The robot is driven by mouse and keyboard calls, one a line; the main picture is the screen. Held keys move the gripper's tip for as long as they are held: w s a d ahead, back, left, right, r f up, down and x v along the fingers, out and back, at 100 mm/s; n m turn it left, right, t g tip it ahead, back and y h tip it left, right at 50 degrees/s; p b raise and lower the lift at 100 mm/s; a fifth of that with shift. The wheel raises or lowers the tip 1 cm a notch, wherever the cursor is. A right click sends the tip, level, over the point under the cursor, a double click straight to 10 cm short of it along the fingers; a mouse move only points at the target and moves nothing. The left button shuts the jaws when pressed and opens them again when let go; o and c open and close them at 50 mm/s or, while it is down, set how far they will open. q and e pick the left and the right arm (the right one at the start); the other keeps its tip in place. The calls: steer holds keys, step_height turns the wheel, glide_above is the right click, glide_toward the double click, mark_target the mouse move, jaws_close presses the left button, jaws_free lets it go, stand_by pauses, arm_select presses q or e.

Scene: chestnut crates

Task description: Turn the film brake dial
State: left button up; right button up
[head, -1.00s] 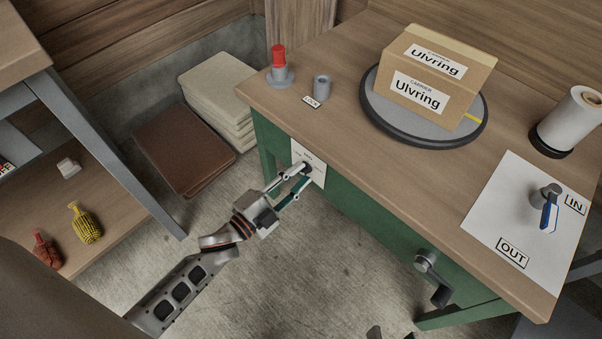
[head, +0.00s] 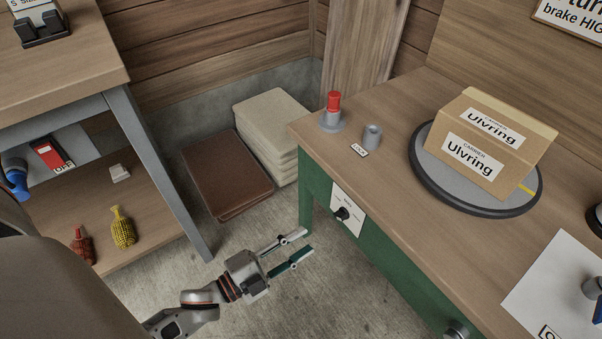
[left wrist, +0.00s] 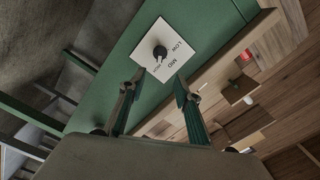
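The film brake dial is a black knob (head: 342,213) on a white plate (head: 350,208) on the green front of the bench. In the left wrist view the knob (left wrist: 160,53) sits ahead of the fingertips; the plate (left wrist: 183,33) reads LOW and MID, with a third label too small to read. A small white mark on the knob faces the gripper side, near that third label. My left gripper (head: 307,241) is open and empty, apart from the dial and in front of the plate; its two fingers also show in the left wrist view (left wrist: 159,76). My right gripper is out of view.
On the bench top (head: 400,210) stand a red-topped post (head: 333,105), a grey cup (head: 372,137) and a carton (head: 490,143) on a round turntable (head: 425,180). A sign (head: 575,15), partly cut off, reads "brake HIGH". Floor below my left gripper is clear.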

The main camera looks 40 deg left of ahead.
arm_select(q)
steer(key=shift+o, duration=0.2)
steer(key=shift+w+d+r, duration=0.15)
steer(key=shift+d+r, duration=0.05)
steer(key=shift+d, duration=0.05)
steer(key=w+d+r+n+t+h+p, duration=0.1)
steer(key=w+d+r+n+h+p, duration=0.15)
steer(key=d+r+n, duration=0.35)
steer(key=n+g+y+p, duration=0.1)
steer(key=n+y, duration=0.2)
steer(key=n, duration=1)
glide_toward(336, 216)
steer(key=w, duration=0.2)
steer(key=shift+h, duration=0.25)
steer(key=x, duration=0.4)
steer(key=b+x, duration=0.1)
steer(key=x, duration=0.1)
steer(key=shift+s+d+f, duration=0.1)
steer(key=shift+d+f, duration=0.1)
steer(key=shift+d, duration=0.1)
steer(key=shift+w+d+r, duration=0.1)
steer(key=shift+w+d, duration=0.05)
steer(key=shift+w, duration=0.35)
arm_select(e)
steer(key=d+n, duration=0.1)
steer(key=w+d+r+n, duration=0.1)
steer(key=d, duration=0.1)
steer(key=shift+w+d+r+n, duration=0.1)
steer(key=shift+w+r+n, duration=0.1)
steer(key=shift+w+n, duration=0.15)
